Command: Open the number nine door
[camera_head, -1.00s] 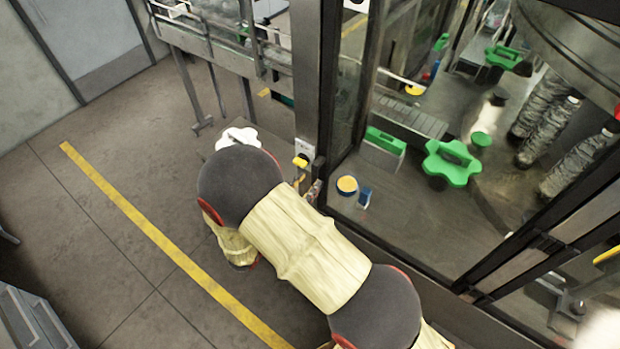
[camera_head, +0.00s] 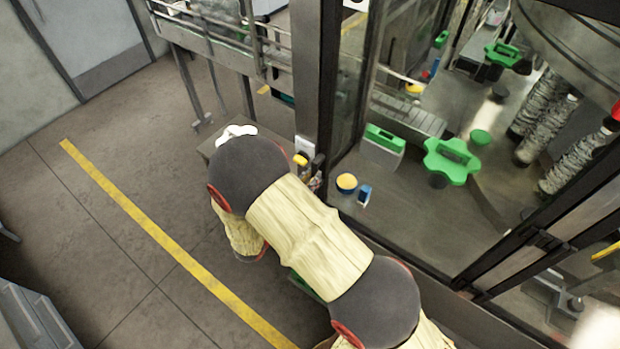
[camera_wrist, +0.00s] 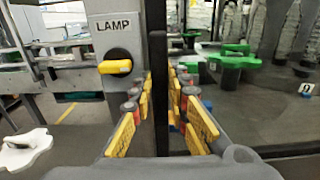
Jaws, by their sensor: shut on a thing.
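My gripper (camera_wrist: 165,118) has yellow finger pads on either side of a dark upright bar (camera_wrist: 161,70) in the wrist view, and it is shut on it. The bar appears to be the door's edge or handle; I cannot tell which. In the head view a glass door panel (camera_head: 357,95) in a dark frame stands beside the grey post, and my arm hides most of the gripper. I cannot read a number nine on any door. Whether the door stands slightly ajar is not clear.
A grey post with a LAMP label and yellow knob (camera_wrist: 115,67) stands just left of the gripper. Behind the glass are green star-shaped parts (camera_head: 452,160) and a machine. A white lobed part (camera_wrist: 22,148) is at lower left. Floor left of the yellow line (camera_head: 150,225) is open.

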